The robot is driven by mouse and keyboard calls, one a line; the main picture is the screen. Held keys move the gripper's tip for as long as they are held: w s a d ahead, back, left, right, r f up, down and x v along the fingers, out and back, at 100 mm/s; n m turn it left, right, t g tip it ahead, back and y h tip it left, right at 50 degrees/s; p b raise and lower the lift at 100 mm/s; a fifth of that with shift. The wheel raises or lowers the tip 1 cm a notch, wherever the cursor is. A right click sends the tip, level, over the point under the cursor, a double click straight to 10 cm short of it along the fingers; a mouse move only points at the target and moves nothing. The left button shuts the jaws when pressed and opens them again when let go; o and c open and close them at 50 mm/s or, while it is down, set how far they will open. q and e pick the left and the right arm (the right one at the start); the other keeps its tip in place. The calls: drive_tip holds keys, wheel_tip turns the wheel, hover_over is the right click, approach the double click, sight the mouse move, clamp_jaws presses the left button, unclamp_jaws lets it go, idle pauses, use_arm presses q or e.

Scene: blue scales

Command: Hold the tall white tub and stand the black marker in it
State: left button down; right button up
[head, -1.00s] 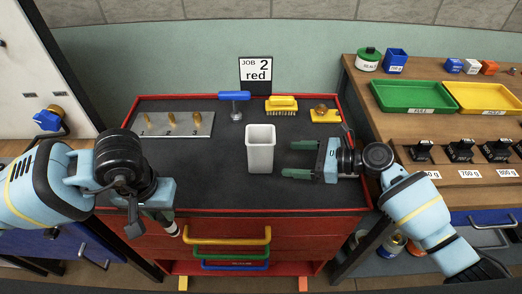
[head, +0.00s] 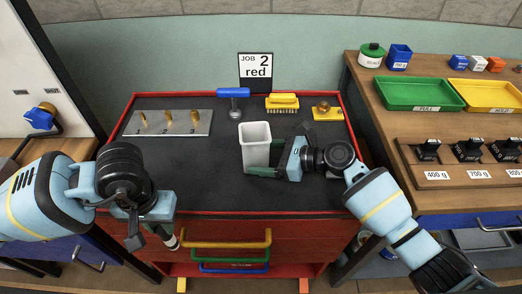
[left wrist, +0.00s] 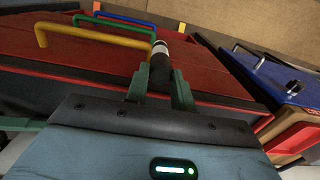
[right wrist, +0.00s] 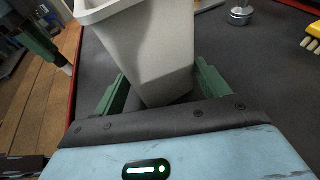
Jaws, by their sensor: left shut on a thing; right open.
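The tall white tub (head: 255,145) stands upright on the dark top of the red drawer cabinet. My right gripper (head: 262,160) is open with its fingers on either side of the tub's lower part. In the right wrist view the tub (right wrist: 150,50) sits between the two green fingers (right wrist: 155,90). My left gripper (left wrist: 160,85) is shut on the black marker (left wrist: 159,66), which has a white band near its end. In the head view the marker's end (head: 172,242) shows below my left gripper, in front of the cabinet's front edge.
A metal plate with brass pegs (head: 168,123), a blue-handled tool (head: 234,101), a yellow brush (head: 282,103) and a brass-knobbed yellow block (head: 325,111) lie behind the tub. A "JOB 2 red" sign (head: 255,68) stands at the back. The cabinet top's left front is clear.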

drive_tip(key=c, duration=0.5)
drive_tip(key=shift+c, duration=0.2)
use_arm(q)
drive_tip(key=w+d+r, duration=0.3)
drive_tip(key=d+r, duration=0.6)
drive_tip(key=d, duration=0.2)
drive_tip(key=w+d+r+n, duration=0.1)
drive_tip(key=w+r+n, duration=0.35)
drive_tip(key=w, duration=0.35)
drive_tip(key=w+d+r+n, duration=0.1)
drive_tip(key=w+r+n, duration=0.35)
drive_tip(key=w, duration=0.45)
drive_tip(key=d+r+m, duration=0.4)
drive_tip(key=d+r, duration=0.1)
drive_tip(key=d, duration=0.1)
drive_tip(key=shift+m, duration=0.3)
